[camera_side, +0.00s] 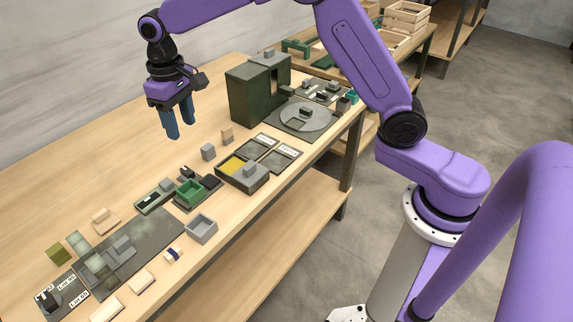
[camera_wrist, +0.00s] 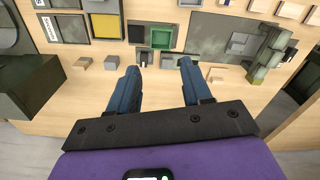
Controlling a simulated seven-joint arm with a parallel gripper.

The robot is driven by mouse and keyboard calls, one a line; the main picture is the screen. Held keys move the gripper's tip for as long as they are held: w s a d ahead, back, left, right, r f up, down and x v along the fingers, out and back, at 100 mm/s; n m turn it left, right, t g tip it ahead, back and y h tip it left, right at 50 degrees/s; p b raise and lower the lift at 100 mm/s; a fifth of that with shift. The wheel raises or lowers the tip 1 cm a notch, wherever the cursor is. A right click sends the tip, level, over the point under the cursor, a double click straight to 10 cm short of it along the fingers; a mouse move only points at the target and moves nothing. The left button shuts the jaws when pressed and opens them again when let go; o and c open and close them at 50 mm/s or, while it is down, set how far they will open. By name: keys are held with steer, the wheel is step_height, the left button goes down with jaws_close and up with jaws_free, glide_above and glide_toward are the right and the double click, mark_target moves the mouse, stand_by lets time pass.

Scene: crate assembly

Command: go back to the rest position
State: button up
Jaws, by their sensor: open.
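My gripper (camera_side: 179,124) hangs above the wooden table in the side view, fingers pointing down. Its two blue fingers are apart with nothing between them. In the wrist view the open fingers (camera_wrist: 160,75) show above bare table, with small blocks and trays beyond the tips. My gripper touches nothing.
The wooden table (camera_side: 110,140) holds a dark green cabinet (camera_side: 250,98), a round grey plate (camera_side: 304,115), a green bin (camera_side: 189,192), a grey bin (camera_side: 201,229) and a long grey-green board (camera_side: 140,245). Wooden crates (camera_side: 406,18) stand on another table behind. The table's far left is bare.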

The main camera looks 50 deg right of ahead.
steer(key=s+d+n, duration=0.3)
steer(key=s+d, duration=0.1)
steer(key=s, duration=0.8)
steer(key=s+d+n, duration=0.3)
steer(key=s+d, duration=0.2)
steer(key=s, duration=0.7)
steer(key=s+d+n, duration=0.3)
steer(key=s+d, duration=0.1)
steer(key=s, duration=0.8)
steer(key=shift+d+n, duration=0.3)
steer(key=shift+d, duration=0.1)
